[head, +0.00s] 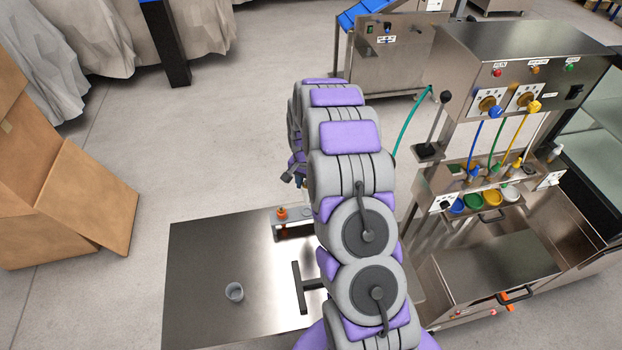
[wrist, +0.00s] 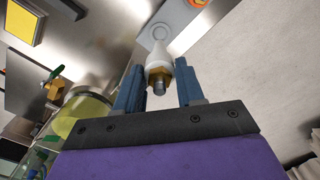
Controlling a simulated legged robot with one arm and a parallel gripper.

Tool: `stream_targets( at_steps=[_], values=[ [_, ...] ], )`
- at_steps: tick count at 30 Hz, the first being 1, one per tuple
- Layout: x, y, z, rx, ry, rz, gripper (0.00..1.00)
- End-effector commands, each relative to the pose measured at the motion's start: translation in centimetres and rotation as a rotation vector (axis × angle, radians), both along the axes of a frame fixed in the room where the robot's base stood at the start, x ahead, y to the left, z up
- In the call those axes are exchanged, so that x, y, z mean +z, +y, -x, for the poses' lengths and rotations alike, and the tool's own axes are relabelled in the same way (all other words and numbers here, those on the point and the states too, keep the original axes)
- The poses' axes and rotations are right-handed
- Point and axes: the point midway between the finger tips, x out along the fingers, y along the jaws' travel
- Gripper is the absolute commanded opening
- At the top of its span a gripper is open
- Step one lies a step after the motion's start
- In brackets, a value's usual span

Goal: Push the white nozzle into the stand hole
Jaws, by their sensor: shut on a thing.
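The white nozzle (wrist: 161,63) shows in the wrist view, with a brass collar and a grey tip toward the camera. My gripper (wrist: 159,72) has one blue finger on each side of it and is shut on it. The grey stand (wrist: 178,17) lies just beyond the nozzle, with a pale round hole outline (wrist: 154,38) in line with it. I cannot tell whether the nozzle is inside the hole or only at its edge. In the head view the stand (head: 294,224) is partly visible; my arm hides the gripper and the white nozzle.
An orange nozzle (head: 282,213) sits in the stand. Cardboard boxes (head: 60,190) are at far left.

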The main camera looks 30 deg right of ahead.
Motion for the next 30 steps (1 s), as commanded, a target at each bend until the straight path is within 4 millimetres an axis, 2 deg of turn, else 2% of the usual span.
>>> stream_targets(
  at_steps=[12,19,24,30],
  values=[
    [-2.9,-1.5,-0.1,-0.002,-0.004,-0.014,0.01],
    [-4.2,-0.7,-0.1,0.0,-0.002,-0.008,0.01],
    [-4.1,-0.2,0.0,-0.001,-0.002,-0.002,0.01],
    [-4.4,-0.7,-0.1,0.0,-0.003,-0.007,0.01]
  ],
)
